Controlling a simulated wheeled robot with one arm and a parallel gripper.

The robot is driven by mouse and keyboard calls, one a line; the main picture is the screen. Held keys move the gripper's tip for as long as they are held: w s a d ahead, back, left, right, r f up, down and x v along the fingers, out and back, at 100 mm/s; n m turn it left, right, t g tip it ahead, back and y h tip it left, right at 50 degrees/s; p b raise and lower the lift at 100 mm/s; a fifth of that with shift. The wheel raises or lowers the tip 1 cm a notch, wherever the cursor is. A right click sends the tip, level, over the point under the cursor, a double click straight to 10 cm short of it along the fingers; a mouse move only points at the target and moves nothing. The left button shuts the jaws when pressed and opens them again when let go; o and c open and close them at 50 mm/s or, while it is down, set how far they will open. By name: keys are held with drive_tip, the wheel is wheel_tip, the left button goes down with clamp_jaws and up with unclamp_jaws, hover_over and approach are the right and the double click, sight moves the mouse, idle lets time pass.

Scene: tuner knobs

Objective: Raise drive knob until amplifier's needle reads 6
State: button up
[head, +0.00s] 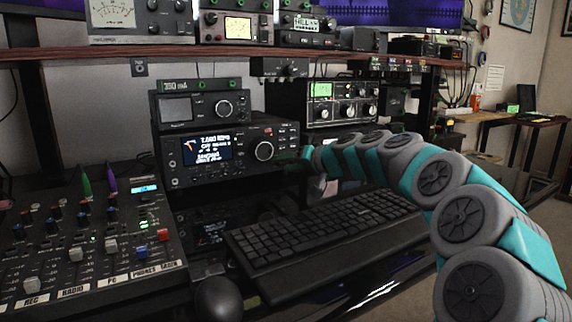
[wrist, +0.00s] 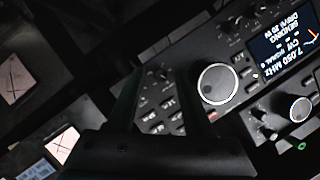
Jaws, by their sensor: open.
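A black radio (head: 230,152) has a lit screen (head: 207,149) reading about 7.050 MHz, CW and SENDING; in the wrist view the screen (wrist: 283,45) also shows a DRIVE line, seemingly 20 W. Its big dial (head: 264,150) shows in the wrist view (wrist: 217,83), beside my right finger. Small knobs sit around the dial; I cannot tell which is the drive knob. My gripper (wrist: 160,75) is open and empty, its fingers before a panel of small buttons. In the head view it is dark and hard to see by the radio's right end. I cannot tell which meter is the amplifier's.
Meter boxes stand on the shelf above, one with a large white dial (head: 113,13), one with a yellowish dial (head: 238,28). A keyboard (head: 320,238), mouse (head: 219,298) and mixer (head: 90,245) fill the desk front.

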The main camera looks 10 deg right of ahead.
clamp_jaws()
idle(0.3)
idle(0.3)
drive_tip(key=m+y, duration=0.1)
drive_tip(key=m, duration=0.2)
drive_tip(key=shift+d+f+m+y, duration=0.1)
drive_tip(key=shift+f+m+y, duration=0.05)
drive_tip(key=shift+m+y, duration=0.2)
unclamp_jaws()
drive_tip(key=shift+v, duration=3.95)
